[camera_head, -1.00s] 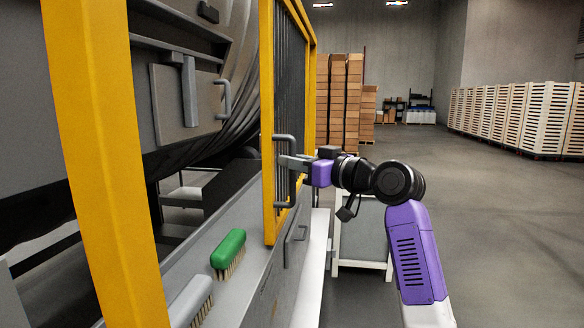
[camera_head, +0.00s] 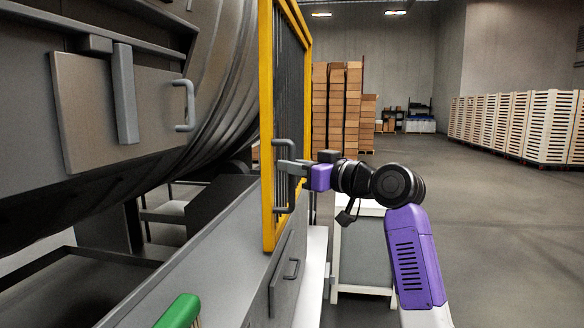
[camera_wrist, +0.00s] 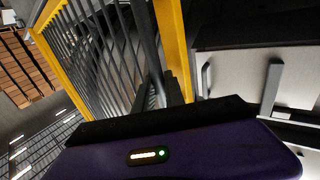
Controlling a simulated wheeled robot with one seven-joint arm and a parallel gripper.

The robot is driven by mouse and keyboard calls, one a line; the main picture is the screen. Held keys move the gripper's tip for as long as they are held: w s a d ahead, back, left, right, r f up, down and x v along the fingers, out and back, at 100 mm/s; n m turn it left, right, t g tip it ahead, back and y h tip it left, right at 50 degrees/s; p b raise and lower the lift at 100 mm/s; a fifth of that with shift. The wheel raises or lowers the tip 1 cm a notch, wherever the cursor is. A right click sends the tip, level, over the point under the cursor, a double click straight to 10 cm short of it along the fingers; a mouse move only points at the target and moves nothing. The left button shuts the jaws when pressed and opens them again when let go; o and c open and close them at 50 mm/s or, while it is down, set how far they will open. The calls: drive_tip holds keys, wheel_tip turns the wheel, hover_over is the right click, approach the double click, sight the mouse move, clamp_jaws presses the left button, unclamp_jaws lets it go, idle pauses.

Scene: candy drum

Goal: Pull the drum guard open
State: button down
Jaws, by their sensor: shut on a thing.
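The drum guard (camera_head: 267,120) is a yellow frame with dark bars, standing upright beside the big grey drum (camera_head: 225,90). A grey bar handle (camera_head: 277,178) is on its near edge. My gripper (camera_head: 285,166) is shut on this handle, reaching it from the right. In the wrist view the guard's yellow frame and bars (camera_wrist: 100,50) fill the upper left and middle.
A green brush (camera_head: 180,312) lies on the grey ledge (camera_head: 215,240) below the drum. A small handled panel (camera_head: 288,275) is below the guard. A white-framed stand (camera_head: 365,250) is below my arm. Stacked boxes (camera_head: 337,105) and pale crates (camera_head: 520,125) stand behind; the right floor is clear.

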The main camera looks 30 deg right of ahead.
drive_tip(key=shift+d, duration=0.1)
drive_tip(key=c, duration=1.4)
unclamp_jaws()
drive_tip(key=b+v, duration=0.1)
drive_tip(key=v, duration=0.6)
drive_tip(key=shift+s+b, duration=0.35)
drive_tip(key=shift+d, duration=0.1)
